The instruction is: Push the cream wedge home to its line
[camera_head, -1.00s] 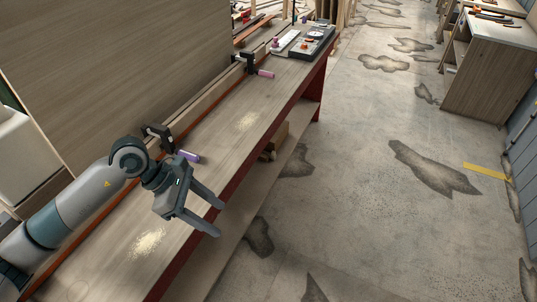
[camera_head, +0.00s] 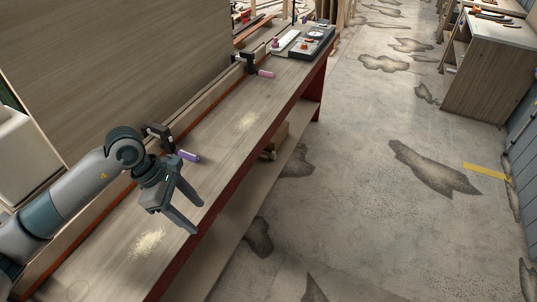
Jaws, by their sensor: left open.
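I cannot make out the cream wedge or its line in this view. My left gripper (camera_head: 198,218) is open, with nothing visible between its fingers. It hangs over the near part of the workbench (camera_head: 215,152), and its fingers point toward the bench's right edge. A long pale wooden strip (camera_head: 205,101) runs along the bench's left side, and black clamps sit on it. My right gripper is out of view.
Sawdust patches (camera_head: 147,243) lie on the bench. A tall wooden panel (camera_head: 120,60) stands along its left side. A dark tray (camera_head: 313,42) with small items sits at the far end. The stained concrete floor right of the bench is open.

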